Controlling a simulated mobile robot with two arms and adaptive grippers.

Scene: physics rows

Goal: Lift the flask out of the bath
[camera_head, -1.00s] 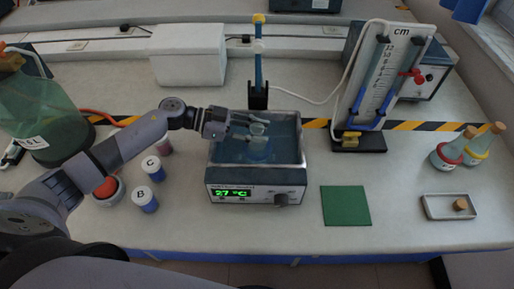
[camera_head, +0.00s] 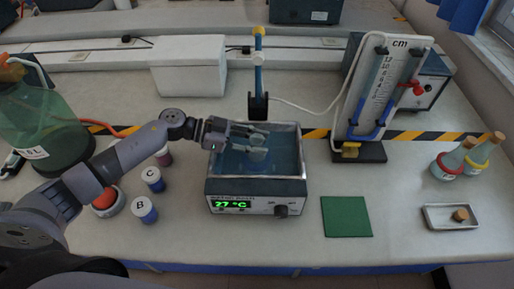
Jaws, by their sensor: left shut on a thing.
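The bath (camera_head: 297,170) is a grey, open-topped box of bluish water with a green "27 °C" display on its front. A clear glass flask (camera_head: 258,154) is in the bath, its neck up near the fingers; its lower body is hard to make out through the water. My left gripper (camera_head: 262,134) reaches in over the bath's left rim and is shut on the flask at its neck. I cannot tell whether the flask's base touches the bath floor. My right gripper is not in view.
A blue stand (camera_head: 258,95) rises behind the bath. A green mat (camera_head: 346,216) lies bare to its right. Bottles B (camera_head: 144,211) and C (camera_head: 154,181) stand left, near my arm. A manometer board (camera_head: 377,90), two stoppered flasks (camera_head: 455,160) and a small tray (camera_head: 430,221) are right.

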